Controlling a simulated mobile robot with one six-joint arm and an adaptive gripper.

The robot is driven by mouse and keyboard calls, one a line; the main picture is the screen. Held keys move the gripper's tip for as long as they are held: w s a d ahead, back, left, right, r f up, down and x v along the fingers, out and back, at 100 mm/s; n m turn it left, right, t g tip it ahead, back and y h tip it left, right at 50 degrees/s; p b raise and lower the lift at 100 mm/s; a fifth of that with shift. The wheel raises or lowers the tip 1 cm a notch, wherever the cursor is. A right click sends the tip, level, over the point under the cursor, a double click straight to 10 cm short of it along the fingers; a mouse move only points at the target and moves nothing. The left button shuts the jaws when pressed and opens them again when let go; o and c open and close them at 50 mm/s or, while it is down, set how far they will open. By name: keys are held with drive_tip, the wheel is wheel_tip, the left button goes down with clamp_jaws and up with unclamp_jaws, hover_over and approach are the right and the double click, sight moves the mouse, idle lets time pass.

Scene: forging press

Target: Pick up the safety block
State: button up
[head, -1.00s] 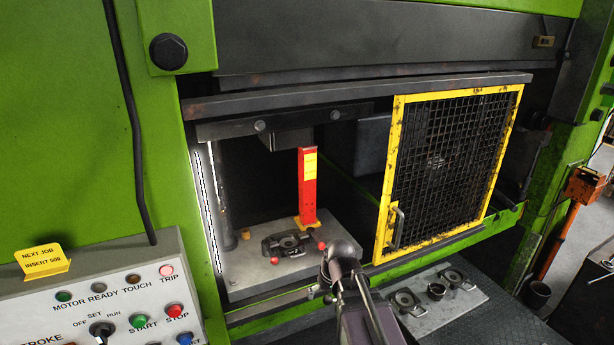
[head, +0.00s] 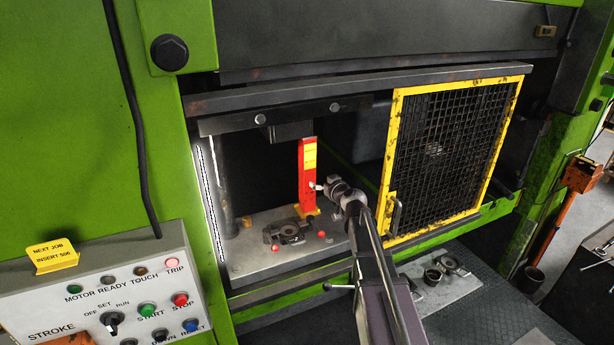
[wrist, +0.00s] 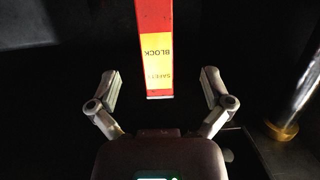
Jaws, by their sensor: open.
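The safety block (head: 308,170) is a red upright bar with a yellow label, standing on the press bed under the upper tooling. In the wrist view the block (wrist: 155,40) shows its red face and yellow label reading "SAFETY BLOCK", ahead of and between the fingers. My gripper (head: 320,186) is just right of the block's lower half in the head view. In the wrist view my gripper (wrist: 160,88) has its two fingers spread wide, with gaps on both sides of the block and nothing held.
A dark die (head: 288,232) with red knobs lies on the bed (head: 250,255) in front of the block. The yellow mesh guard (head: 389,165) stands to the right. A metal post (wrist: 302,85) is at right in the wrist view. The control panel (head: 110,290) is front left.

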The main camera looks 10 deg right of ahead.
sight(310, 169)
drive_tip(key=shift+w+d+r, duration=0.15)
drive_tip(key=shift+d, duration=0.05)
drive_tip(key=b+x, duration=0.1)
drive_tip(key=x, duration=0.6)
drive_tip(key=shift+w, duration=0.35)
drive_tip(key=shift+w+a+b, duration=0.2)
drive_tip(key=shift+w+b, duration=0.15)
drive_tip(key=shift+w, duration=0.1)
drive_tip(key=shift+b+x, duration=0.3)
drive_tip(key=shift+x, duration=2.3)
drive_tip(key=shift+d+r, duration=0.1)
drive_tip(key=shift+r, duration=0.05)
drive_tip(key=shift+c, duration=0.2)
